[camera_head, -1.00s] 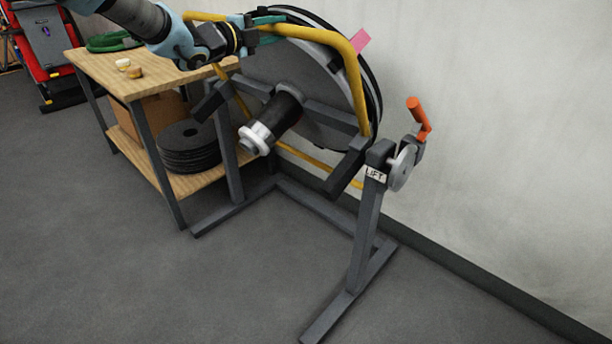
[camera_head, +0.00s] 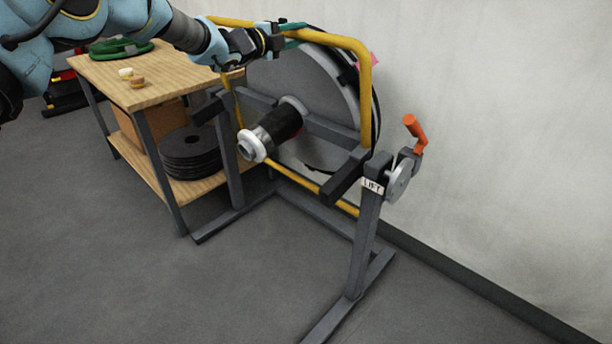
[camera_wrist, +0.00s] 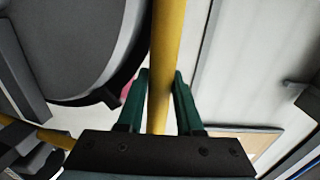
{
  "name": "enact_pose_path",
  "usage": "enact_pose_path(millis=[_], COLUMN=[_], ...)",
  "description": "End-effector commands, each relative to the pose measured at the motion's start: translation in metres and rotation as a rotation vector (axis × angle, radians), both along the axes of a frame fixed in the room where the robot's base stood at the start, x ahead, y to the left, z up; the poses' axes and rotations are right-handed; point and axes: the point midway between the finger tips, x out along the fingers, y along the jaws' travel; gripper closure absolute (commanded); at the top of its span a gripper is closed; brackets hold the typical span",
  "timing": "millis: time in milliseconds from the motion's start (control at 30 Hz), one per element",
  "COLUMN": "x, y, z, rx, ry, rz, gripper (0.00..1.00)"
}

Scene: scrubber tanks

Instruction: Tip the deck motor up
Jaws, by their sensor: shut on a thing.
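The deck motor (camera_head: 278,126) is a black cylinder with a white ringed end, pointing at lower left from the round grey deck (camera_head: 314,88). The deck stands steeply tilted in a yellow tube frame (camera_head: 366,90) on a dark steel stand (camera_head: 364,240). My gripper (camera_head: 284,36) is at the upper bar of the yellow frame. In the wrist view its green fingers (camera_wrist: 158,92) lie on both sides of the yellow tube (camera_wrist: 165,50), shut on it. The exact finger contact is partly hidden by the gripper body.
An orange-handled crank (camera_head: 416,128) sits by a LIFT label (camera_head: 372,186) on the stand's right post. A wooden bench (camera_head: 135,88) stands at left, with black discs (camera_head: 190,155) on its lower shelf. The wall is close behind and right. Floor in front is clear.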

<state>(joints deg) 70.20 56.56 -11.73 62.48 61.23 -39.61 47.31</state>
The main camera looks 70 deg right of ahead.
Motion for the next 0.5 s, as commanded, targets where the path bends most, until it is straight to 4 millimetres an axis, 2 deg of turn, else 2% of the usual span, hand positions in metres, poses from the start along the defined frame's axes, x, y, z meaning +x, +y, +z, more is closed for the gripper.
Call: enact_pose_path(millis=[267, 500], x=[-0.001, -0.011], y=[-0.001, -0.025], z=[0.005, 0.008], rx=[-0.007, -0.007], ry=[0.002, 0.002], rz=[-0.001, -0.002], gripper=[1.0, 1.0])
